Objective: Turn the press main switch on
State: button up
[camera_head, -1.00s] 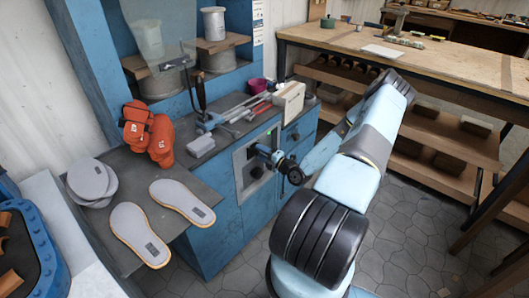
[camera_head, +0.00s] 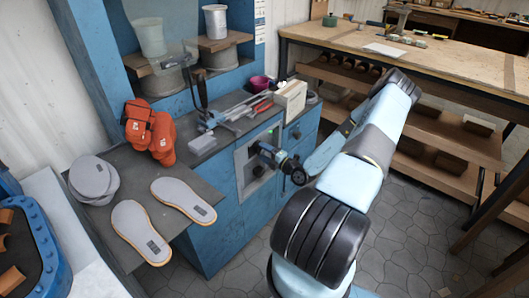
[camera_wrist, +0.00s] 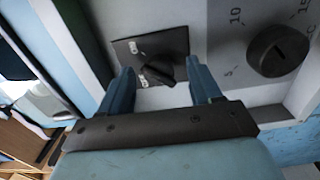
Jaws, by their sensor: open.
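The press main switch (camera_wrist: 158,71) shows in the wrist view as a black rotary knob on a dark square plate with two small white marks. The knob sits at a slant. My gripper (camera_wrist: 160,76) is open, with one blue finger on each side of the knob; I cannot tell whether either finger touches it. In the head view my gripper (camera_head: 262,150) is at the grey control panel (camera_head: 243,158) on the blue press front, and it hides the switch there.
A round black dial (camera_wrist: 278,50) with numbers is right of the switch in the wrist view. Grey soles (camera_head: 141,232) and orange gloves (camera_head: 150,132) lie left. A wooden bench (camera_head: 420,62) stands right.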

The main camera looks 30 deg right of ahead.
jog(key=v, duration=1.2)
jog(key=shift+s, duration=0.35)
jog(key=shift+d, duration=0.1)
jog(key=s+a+r+n+g+y, duration=0.1)
jog(key=a+r+n+g+y, duration=0.1)
jog(key=a+r+n+g, duration=0.9)
jog(key=s+a+r+n+g+y, duration=0.2)
jog(key=a+r+n+g, duration=0.35)
jog(key=r+n, duration=1.15)
jog(key=s+a+r+n+t+h, duration=0.2)
jog(key=s+a+r+n+h, duration=0.2)
jog(key=s+r+n, duration=0.5)
jog(key=s+a+r+n+t+h, duration=0.3)
jog(key=s+r+n+h, duration=0.3)
jog(key=s+r+n, duration=0.3)
notch_tip(320, 180, up, 3)
jog(key=a+n, duration=0.1)
jog(key=n, duration=0.3)
jog(key=shift+r, duration=0.2)
